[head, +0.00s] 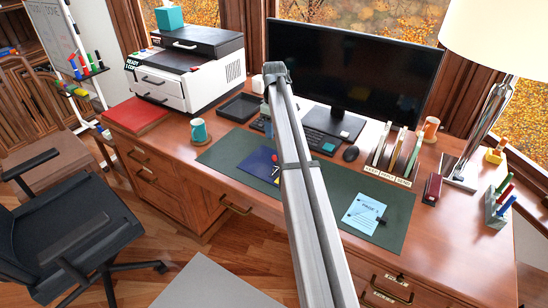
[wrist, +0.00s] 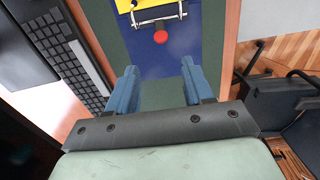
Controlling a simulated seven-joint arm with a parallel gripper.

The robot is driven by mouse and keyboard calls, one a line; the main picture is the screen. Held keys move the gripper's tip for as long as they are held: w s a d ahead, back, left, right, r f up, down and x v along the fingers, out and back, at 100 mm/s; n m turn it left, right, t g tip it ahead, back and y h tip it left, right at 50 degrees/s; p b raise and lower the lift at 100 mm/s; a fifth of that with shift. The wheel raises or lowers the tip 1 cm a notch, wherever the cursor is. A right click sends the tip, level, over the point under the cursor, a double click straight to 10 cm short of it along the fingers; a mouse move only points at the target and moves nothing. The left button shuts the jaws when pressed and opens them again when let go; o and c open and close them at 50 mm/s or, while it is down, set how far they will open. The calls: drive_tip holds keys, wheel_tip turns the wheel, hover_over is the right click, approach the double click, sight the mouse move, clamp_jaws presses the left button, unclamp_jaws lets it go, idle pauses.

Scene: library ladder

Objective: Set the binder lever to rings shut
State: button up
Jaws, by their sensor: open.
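The binder (wrist: 188,58) is blue and lies on the green desk mat; it also shows in the head view (head: 257,164), partly hidden by my arm. A silver metal mechanism (wrist: 158,16) crosses it at the top of the wrist view, with a round red knob (wrist: 160,37), apparently the lever's end, just below. I cannot tell whether the rings are open or shut. My gripper (wrist: 157,86) is open and empty, its two blue fingers apart. In the wrist view the red knob lies ahead of the gap between the fingertips, not between them.
A keyboard (wrist: 62,48) lies left of the binder in the wrist view. The chair (head: 70,225) is at left.

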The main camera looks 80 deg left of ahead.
sight(274, 157)
wheel_tip(274, 157, down, 14)
drive_tip(key=shift+r, duration=0.25)
idle(0.3)
drive_tip(key=shift+c, duration=0.2)
drive_tip(key=shift+d, duration=0.15)
clamp_jaws()
